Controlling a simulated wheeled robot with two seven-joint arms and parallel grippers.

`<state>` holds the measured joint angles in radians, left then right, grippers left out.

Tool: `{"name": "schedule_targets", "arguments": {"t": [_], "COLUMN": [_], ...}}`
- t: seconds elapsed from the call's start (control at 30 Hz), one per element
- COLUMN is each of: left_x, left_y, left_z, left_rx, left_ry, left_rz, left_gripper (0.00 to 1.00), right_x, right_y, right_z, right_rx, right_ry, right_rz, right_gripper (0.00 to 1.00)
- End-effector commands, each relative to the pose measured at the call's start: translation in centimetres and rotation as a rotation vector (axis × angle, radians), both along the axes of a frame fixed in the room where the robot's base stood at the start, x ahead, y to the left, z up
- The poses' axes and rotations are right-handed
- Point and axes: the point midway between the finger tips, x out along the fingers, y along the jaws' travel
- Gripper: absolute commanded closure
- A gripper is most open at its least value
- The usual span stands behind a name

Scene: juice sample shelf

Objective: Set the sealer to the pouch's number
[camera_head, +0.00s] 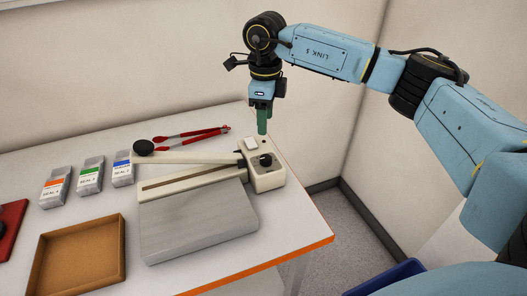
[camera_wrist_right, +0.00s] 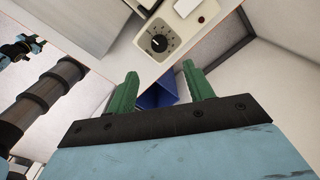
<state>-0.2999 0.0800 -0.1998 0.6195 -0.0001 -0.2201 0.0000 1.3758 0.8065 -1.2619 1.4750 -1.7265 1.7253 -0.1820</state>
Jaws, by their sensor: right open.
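The cream sealer (camera_head: 264,181) stands near the table's right end, with a long lever ending in a black knob and a grey plate in front. Its black dial (camera_head: 265,160) is on the right-end housing; in the right wrist view the dial (camera_wrist_right: 158,43) shows with marks around it, too small to read.
An empty brown tray (camera_head: 122,250) lies at the front left. Red-handled tongs (camera_head: 190,135) lie behind the sealer. A red item (camera_head: 8,230) is at the left edge. A blue bin (camera_head: 385,280) stands on the floor. Walls are close behind and right.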

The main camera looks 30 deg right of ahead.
Motion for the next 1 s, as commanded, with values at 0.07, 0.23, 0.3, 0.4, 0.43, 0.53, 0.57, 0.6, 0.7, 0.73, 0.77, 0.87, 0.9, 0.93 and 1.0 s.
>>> {"name": "schedule_targets", "arguments": {"t": [0.07,0.23,0.3,0.4,0.43,0.53,0.57,0.6,0.7,0.73,0.77,0.87,0.9,0.93,1.0], "left_x": [0.0,0.0,0.0,0.0,0.0,0.0,0.0,0.0,0.0,0.0,0.0,0.0,0.0,0.0,0.0], "left_y": [0.0,0.0,0.0,0.0,0.0,0.0,0.0,0.0,0.0,0.0,0.0,0.0,0.0,0.0,0.0], "left_z": [0.1,0.4,0.5,0.6,0.6,0.6,0.7,0.7,0.7,0.7,0.7,0.7,0.7,0.7,0.7], "left_rx": [0.0,0.0,0.0,0.0,0.0,0.0,0.0,0.0,0.0,0.0,0.0,0.0,0.0,0.0,0.0], "left_ry": [0.0,0.0,0.0,0.0,0.0,0.0,0.0,0.0,0.0,0.0,0.0,0.0,0.0,0.0,0.0], "left_rz": [0.0,0.0,0.0,0.0,0.0,0.0,0.0,0.0,0.0,0.0,0.0,0.0,0.0,0.0,0.0], "left_gripper": [0.64,0.64,0.64,0.64,0.64,0.64,0.64,0.64,0.64,0.64,0.64,0.64,0.64,0.64,0.64], "right_x": [-0.1,-0.1,-0.2,-0.1,-0.1,-0.1,-0.1,-0.1,0.0,0.0,0.0,0.0,0.0,0.0,0.0], "right_y": [0.0,0.1,0.1,0.1,0.1,0.1,0.1,0.1,0.1,0.1,0.1,0.1,0.1,0.1,0.1], "right_z": [-1.6,-5.3,-6.8,-8.7,-9.2,-10.5,-10.8,-11.2,-11.7,-11.8,-11.9,-12.0,-12.0,-12.0,-12.0], "right_rx": [0.0,0.002,0.003,0.003,0.003,0.004,0.004,0.003,0.004,0.004,0.004,0.004,0.004,0.004,0.004], "right_ry": [0.006,0.005,0.006,0.004,0.004,0.003,0.003,0.002,0.0,0.0,0.0,0.0,0.0,0.0,0.0], "right_rz": [0.001,0.002,0.002,0.002,0.002,0.001,0.001,0.002,0.002,0.002,0.002,0.002,0.002,0.002,0.002], "right_gripper": [0.48,0.48,0.48,0.48,0.48,0.48,0.48,0.48,0.48,0.48,0.48,0.48,0.48,0.48,0.48]}}
